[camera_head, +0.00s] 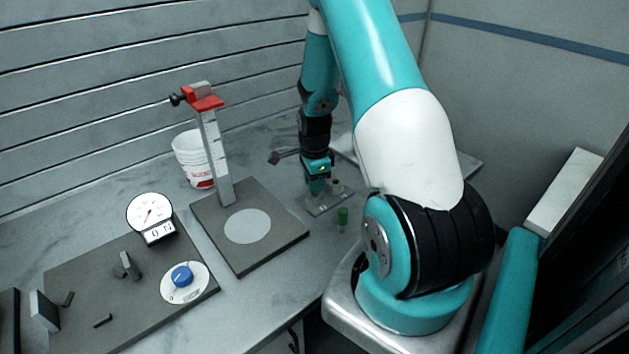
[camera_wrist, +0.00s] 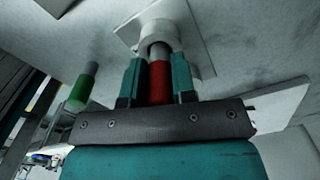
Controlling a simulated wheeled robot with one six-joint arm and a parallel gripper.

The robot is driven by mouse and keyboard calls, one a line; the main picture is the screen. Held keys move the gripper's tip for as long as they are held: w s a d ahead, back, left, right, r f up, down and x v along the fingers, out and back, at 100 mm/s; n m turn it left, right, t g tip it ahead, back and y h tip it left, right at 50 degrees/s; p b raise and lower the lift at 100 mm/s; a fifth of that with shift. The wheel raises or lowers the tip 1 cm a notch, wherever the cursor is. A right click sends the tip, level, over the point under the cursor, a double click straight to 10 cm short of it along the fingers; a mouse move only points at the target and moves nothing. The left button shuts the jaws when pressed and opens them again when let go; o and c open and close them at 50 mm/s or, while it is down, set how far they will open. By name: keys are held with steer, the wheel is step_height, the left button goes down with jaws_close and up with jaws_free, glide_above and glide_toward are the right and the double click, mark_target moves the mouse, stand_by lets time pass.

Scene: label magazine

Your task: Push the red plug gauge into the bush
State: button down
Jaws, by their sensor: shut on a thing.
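The red plug gauge (camera_wrist: 158,82) is upright between the teal fingers of my gripper (camera_wrist: 157,76), which is shut on its red handle. Its grey end points at the pale round bush (camera_wrist: 163,18) on a light plate (camera_wrist: 124,32). In the wrist view the grey end overlaps the bush's opening; I cannot tell how deep it sits. In the head view my gripper (camera_head: 318,187) is low over the small grey plate (camera_head: 322,207), and the red gauge is hidden there. A green plug gauge (camera_wrist: 82,90) stands apart to the left; the head view shows it in front of the plate (camera_head: 342,218).
A dark base (camera_head: 275,252) with a tall scaled post and red clamp (camera_head: 205,103) stands left of my gripper. A white bucket (camera_head: 190,160) is behind it. A dial gauge (camera_head: 149,212) and blue knob (camera_head: 182,276) are at the left. Bare bench lies around the plate.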

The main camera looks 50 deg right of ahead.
steer(key=shift+f+b, duration=0.6)
steer(key=shift+f, duration=0.3)
steer(key=c, duration=0.8)
jaws_free()
steer(key=shift+c, duration=0.2)
steer(key=shift+r, duration=0.1)
step_height(320, 180, up, 17)
steer(key=b, duration=0.2)
steer(key=shift+b, duration=0.3)
steer(key=shift+r, duration=0.1)
